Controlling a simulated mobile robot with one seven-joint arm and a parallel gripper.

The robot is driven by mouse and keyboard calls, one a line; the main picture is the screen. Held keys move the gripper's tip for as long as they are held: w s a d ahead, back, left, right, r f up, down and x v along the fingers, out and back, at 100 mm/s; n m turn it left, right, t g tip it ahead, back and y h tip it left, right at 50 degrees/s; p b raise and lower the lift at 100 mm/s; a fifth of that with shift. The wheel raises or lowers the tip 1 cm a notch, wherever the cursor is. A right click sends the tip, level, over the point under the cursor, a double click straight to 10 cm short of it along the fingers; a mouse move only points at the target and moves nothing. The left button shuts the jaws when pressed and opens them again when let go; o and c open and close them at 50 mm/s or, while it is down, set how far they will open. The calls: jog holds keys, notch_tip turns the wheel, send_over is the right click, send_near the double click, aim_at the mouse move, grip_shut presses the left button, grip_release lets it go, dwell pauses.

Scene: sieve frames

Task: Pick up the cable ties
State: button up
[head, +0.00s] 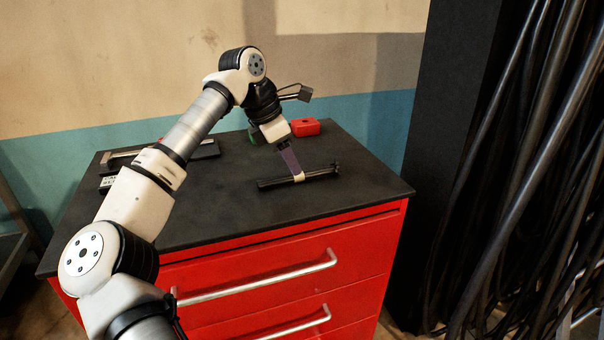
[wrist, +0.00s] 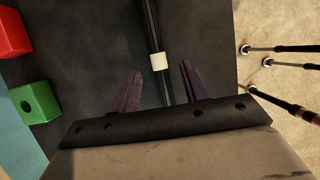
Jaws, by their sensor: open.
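The cable ties (head: 275,182) are a dark, thin bundle with a pale band around it, lying flat on the black top of a red drawer cabinet. In the wrist view the bundle (wrist: 152,25) runs lengthwise, with its white band (wrist: 159,61) just beyond the fingertips. My gripper (head: 299,177) is over the bundle near the band. In the wrist view the gripper's (wrist: 160,67) two purple fingers are apart, with the bundle between them and nothing held. The near part of the bundle is hidden behind the gripper body. I cannot tell whether the fingers touch it.
The cabinet top (head: 225,215) is bare in front of the bundle. A red block (head: 305,127) and a green block with a hole (wrist: 35,102) stand behind my gripper. A dark tray-like item (head: 205,149) lies at the back left. Black cables (head: 540,180) hang at the right.

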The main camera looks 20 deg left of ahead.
aim_at(300, 176)
jog(key=shift+p+x, duration=0.55)
jog(key=shift+x, duration=1.45)
grip_shut()
